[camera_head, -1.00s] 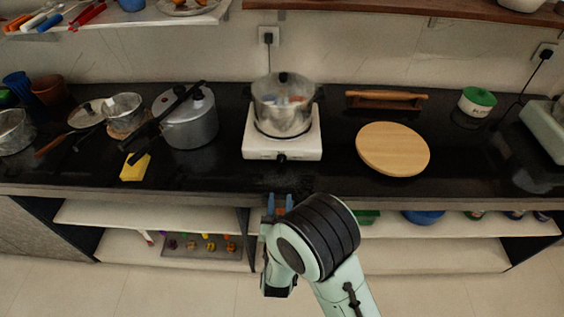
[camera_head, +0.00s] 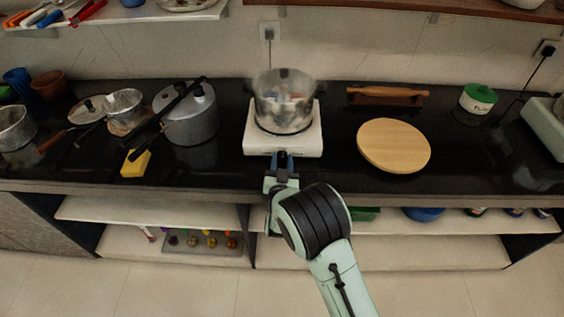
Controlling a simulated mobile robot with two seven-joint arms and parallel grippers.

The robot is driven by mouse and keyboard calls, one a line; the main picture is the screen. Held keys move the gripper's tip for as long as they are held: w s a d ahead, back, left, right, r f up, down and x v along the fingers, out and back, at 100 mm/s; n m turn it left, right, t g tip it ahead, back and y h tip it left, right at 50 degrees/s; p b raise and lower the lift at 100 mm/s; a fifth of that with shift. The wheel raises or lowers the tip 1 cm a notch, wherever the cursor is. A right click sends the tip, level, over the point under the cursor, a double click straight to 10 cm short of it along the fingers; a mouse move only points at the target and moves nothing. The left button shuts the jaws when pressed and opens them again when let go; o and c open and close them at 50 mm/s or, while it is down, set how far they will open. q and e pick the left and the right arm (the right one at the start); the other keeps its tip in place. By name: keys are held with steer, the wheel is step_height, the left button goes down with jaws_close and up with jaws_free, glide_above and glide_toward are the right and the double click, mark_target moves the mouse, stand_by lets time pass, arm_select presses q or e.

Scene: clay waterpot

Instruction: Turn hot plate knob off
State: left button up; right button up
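The white hot plate (camera_head: 256,147) stands on the black counter below the wall outlet. A shiny metal pot (camera_head: 284,100) sits on top of it. The hot plate's dark knob (camera_head: 283,157) is on its front side and is partly hidden by my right gripper. My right gripper (camera_head: 283,158) is at the knob, with its blue-tipped fingers on either side of it. Whether the fingers press on the knob cannot be told. My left gripper is not in view.
A round wooden board (camera_head: 394,146) lies right of the hot plate. A pressure cooker (camera_head: 189,115) and a yellow sponge (camera_head: 135,163) are to the left. The counter's front edge (camera_head: 400,198) runs under my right arm. A rolling pin (camera_head: 388,92) lies at the back.

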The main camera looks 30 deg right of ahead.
jaws_close()
steer(key=shift+n+p, duration=0.3)
steer(key=shift+n, duration=0.5)
jaws_free()
steer(key=v, duration=1.3)
steer(key=shift+s, duration=0.25)
steer(key=shift+a, duration=0.1)
